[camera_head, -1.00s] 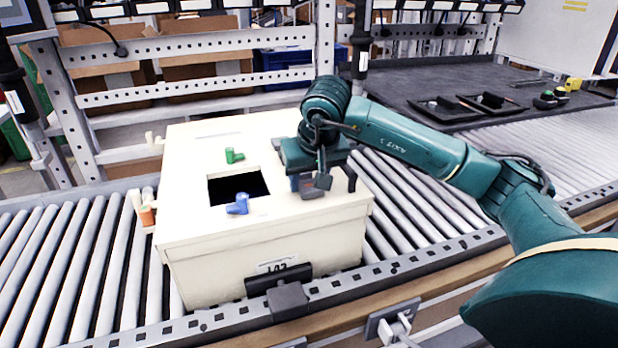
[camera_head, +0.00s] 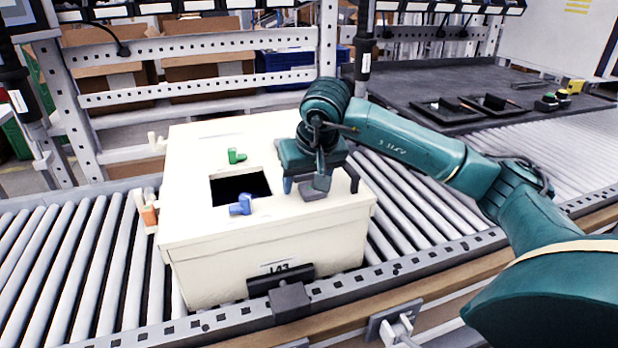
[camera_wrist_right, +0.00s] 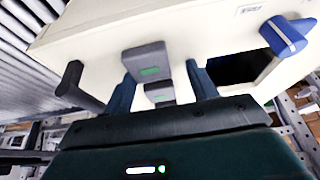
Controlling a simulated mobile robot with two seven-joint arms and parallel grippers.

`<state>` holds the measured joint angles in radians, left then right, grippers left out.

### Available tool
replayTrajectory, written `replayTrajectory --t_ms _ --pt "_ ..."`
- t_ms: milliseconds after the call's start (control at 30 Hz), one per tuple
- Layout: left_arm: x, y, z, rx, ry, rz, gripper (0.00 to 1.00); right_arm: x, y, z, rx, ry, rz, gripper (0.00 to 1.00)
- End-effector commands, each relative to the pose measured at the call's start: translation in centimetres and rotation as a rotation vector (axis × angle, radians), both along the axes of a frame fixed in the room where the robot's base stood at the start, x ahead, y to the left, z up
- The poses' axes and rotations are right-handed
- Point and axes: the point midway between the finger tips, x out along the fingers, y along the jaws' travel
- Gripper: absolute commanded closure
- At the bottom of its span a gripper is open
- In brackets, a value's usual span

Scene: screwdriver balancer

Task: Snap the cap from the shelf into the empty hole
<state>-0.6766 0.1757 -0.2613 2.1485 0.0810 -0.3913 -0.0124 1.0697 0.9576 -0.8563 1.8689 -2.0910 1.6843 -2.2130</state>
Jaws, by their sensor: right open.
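The cream box (camera_head: 215,265) stands on the roller conveyor, with a dark rectangular hole (camera_head: 238,188) in its top. My right gripper (camera_head: 304,184) is open over the box's right side, pointing down. A grey block (camera_head: 314,193) sits at its fingers; in the right wrist view, this block (camera_wrist_right: 147,60) has a green patch and appears between the two spread fingers, with a second grey piece (camera_wrist_right: 160,92) nearer the palm. I cannot tell whether the fingers touch them. No cap on a shelf can be identified clearly. My left gripper is not in view.
A green fitting (camera_head: 236,156) and a blue fitting (camera_head: 241,205) stand beside the hole. A dark lever (camera_head: 350,178) rises right of the gripper. A dark bench (camera_head: 430,85) with trays lies behind right; a perforated metal frame (camera_head: 200,87) stands behind.

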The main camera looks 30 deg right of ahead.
Motion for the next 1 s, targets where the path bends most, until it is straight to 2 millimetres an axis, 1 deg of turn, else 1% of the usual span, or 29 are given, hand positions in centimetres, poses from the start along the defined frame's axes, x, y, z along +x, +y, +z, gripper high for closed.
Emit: replayTrajectory --t_ms 33,467,533,567,667,900,1000 --pt "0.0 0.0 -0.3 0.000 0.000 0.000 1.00 -0.7 -0.2 -2.3 -0.011 0.057 -0.002 0.34" --pt "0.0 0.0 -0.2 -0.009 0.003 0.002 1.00 -0.8 -0.5 -2.3 -0.016 0.060 -0.008 0.34" --pt "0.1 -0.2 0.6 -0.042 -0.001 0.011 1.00 -0.8 -0.6 -2.3 -0.017 0.059 -0.009 0.34" --pt "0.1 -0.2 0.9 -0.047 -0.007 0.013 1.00 -0.9 -0.5 -1.7 -0.015 0.055 -0.009 0.34" --pt "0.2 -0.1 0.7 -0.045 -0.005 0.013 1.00 -1.5 -0.3 0.1 -0.016 0.048 -0.010 0.34" --pt "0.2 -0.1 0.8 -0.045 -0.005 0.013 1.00 -3.4 0.7 6.2 -0.012 0.017 0.000 0.34" --pt "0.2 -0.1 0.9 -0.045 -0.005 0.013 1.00 -4.1 1.0 8.4 -0.011 0.008 0.001 0.34"
